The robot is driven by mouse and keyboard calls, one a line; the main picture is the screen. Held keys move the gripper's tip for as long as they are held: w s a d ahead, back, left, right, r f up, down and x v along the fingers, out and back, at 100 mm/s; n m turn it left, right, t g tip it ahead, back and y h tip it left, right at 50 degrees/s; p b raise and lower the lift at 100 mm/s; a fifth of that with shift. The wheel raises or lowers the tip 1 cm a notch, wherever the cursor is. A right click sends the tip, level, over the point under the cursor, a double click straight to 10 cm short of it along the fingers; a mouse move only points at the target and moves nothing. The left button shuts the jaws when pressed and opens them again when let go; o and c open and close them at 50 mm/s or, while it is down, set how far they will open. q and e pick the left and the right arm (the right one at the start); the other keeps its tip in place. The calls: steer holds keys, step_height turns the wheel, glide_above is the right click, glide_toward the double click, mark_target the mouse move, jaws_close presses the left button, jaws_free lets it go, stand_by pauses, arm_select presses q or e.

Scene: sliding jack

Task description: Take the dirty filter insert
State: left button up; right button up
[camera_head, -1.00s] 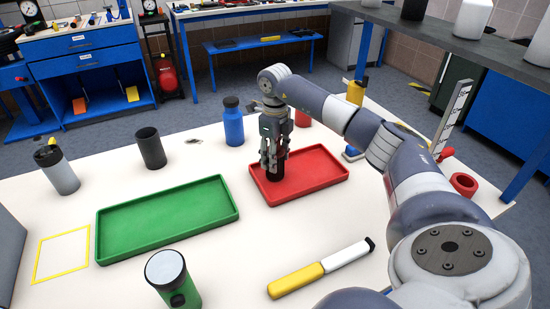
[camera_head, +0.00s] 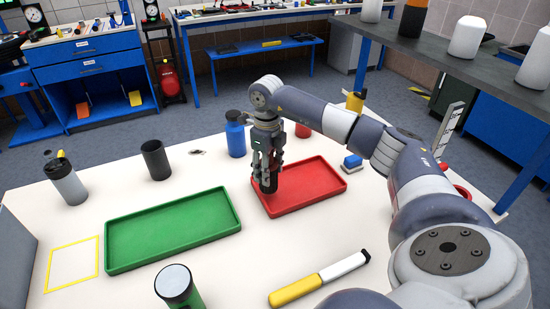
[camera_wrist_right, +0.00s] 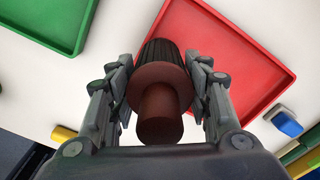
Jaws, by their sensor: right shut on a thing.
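The dirty filter insert (camera_wrist_right: 160,75) is dark and pleated with a brown flange and knob. In the right wrist view it sits between the two fingers of my right gripper (camera_wrist_right: 160,95), which is shut on it. In the head view, my right gripper (camera_head: 267,172) points down at the left part of the red tray (camera_head: 310,190), and the dark insert (camera_head: 268,184) shows below the fingers. I cannot tell whether the insert touches the tray floor. My left gripper is not in view.
An empty green tray (camera_head: 170,228) lies to the left. A blue bottle (camera_head: 235,135), a dark cup (camera_head: 155,160) and a grey bottle (camera_head: 66,182) stand behind. A green container (camera_head: 178,287) and a yellow-white tool (camera_head: 318,280) are in front.

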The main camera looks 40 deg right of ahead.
steer(key=s+a+r+p, duration=0.1)
steer(key=s+a+p, duration=0.1)
steer(key=a, duration=0.9)
steer(key=shift+s+p, duration=0.35)
steer(key=shift+s, duration=0.55)
steer(key=shift+r, duration=0.1)
steer(key=s+a+r+n, duration=0.3)
steer(key=s+a+n, duration=0.3)
steer(key=n, duration=1)
steer(key=s+a+r+n, duration=0.3)
steer(key=s+a+n, duration=0.3)
steer(key=n, duration=1)
steer(key=shift+r+n, duration=0.2)
steer(key=shift+n, duration=0.2)
steer(key=shift+a, duration=0.1)
